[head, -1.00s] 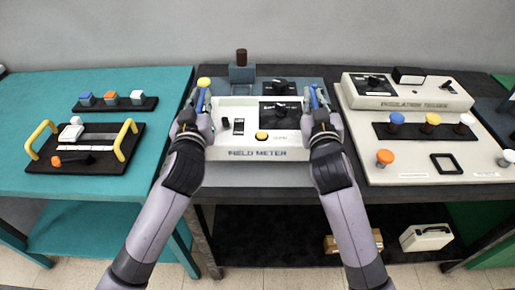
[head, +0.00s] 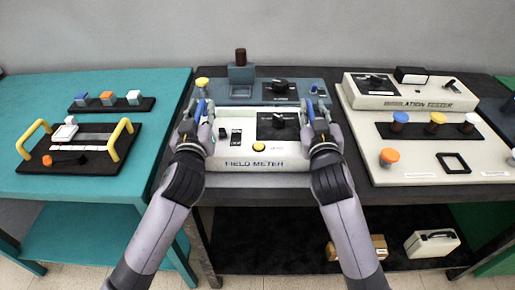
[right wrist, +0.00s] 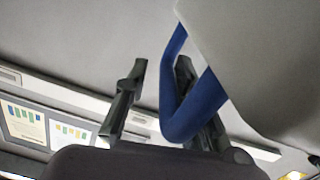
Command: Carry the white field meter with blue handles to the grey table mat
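The white field meter (head: 235,150) is at the middle of the head view, level, with its lettered front towards me. It is over the grey mat (head: 290,178), whose front strip shows; I cannot tell whether they touch. My left gripper (head: 200,112) is at the meter's left blue handle (head: 201,107); its finger gap is unclear. My right gripper (head: 317,103) is at the right handle. In the right wrist view its fingers (right wrist: 158,85) are apart and the blue handle (right wrist: 200,105) runs in front of one finger, apparently not pinched.
A blue-grey unit (head: 305,95) with a dial stands right behind the meter. A cream insulation tester (head: 360,97) with coloured knobs is to the right. A teal table (head: 40,100) with a yellow-handled black tray (head: 85,168) is to the left. A case (head: 430,243) lies on the lower shelf.

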